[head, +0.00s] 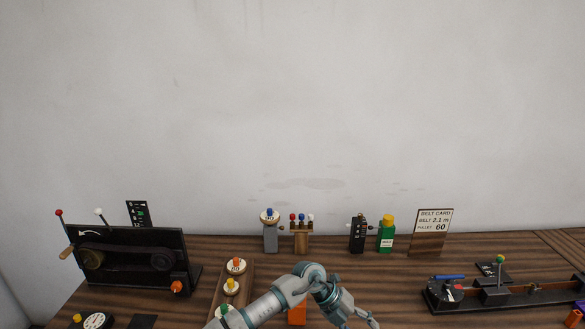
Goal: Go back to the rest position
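My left arm comes in from the lower left and bends over the front middle of the table. My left gripper (362,320) points down and right at the bottom edge of the head view. It is small and partly cut off by the frame, so I cannot tell whether its fingers are apart or closed. No held object shows at it. My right gripper is not in view.
On the wooden table (330,262), a black belt machine (125,262) stands left and another low device (510,295) right. A tray (248,275) with knobs and an orange block (297,314) lie by my arm. Small stands and a belt card (432,230) line the back.

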